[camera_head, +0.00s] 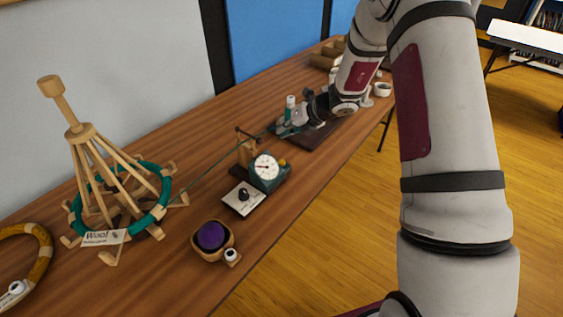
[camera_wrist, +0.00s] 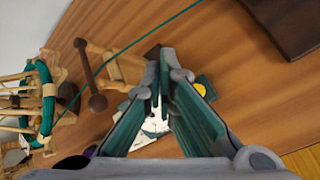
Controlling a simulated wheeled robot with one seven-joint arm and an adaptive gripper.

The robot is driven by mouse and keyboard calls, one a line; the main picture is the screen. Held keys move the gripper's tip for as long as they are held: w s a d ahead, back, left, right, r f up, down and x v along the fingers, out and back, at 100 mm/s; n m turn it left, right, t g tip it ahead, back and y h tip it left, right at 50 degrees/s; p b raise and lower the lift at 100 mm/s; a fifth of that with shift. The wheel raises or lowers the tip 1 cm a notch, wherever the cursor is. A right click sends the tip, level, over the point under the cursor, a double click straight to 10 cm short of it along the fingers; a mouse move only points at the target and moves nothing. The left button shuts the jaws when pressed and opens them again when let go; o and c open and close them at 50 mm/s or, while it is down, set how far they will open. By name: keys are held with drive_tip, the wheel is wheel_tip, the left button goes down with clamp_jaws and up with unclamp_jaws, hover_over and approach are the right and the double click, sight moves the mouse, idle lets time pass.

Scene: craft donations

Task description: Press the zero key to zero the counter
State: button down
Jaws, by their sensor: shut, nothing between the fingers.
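The counter (camera_head: 253,183) is a small dark green box with a white round dial. A yellow round key (camera_head: 282,162) sits on its right side. In the wrist view the key (camera_wrist: 200,89) shows just right of my right finger, and the dial (camera_wrist: 155,126) is partly hidden between the fingers. My gripper (camera_wrist: 165,52) is shut and empty, its fingertips meeting beyond the counter in that view. I see no contact with the key.
A green yarn runs from the wooden swift (camera_head: 90,150) past a wooden post (camera_head: 243,150) beside the counter. A dark board (camera_head: 318,133) with a device lies farther along the table (camera_head: 190,150). A wooden bowl (camera_head: 212,252) with a purple ball and a white card (camera_head: 238,205) are nearer.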

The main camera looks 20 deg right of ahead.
drive_tip(key=shift+f+b, duration=2.8)
drive_tip(key=shift+f, duration=1.55)
drive_tip(key=shift+f, duration=0.15)
drive_tip(key=shift+f+b, duration=0.25)
drive_tip(key=shift+b, duration=0.1)
drive_tip(key=shift+f+b, duration=0.35)
drive_tip(key=shift+f, duration=0.1)
drive_tip(key=shift+r, duration=0.1)
drive_tip(key=shift+r+p, duration=0.65)
drive_tip(key=shift+r, duration=0.15)
drive_tip(key=shift+r+p, duration=1.75)
drive_tip(key=shift+r, duration=0.75)
drive_tip(key=shift+r, duration=0.1)
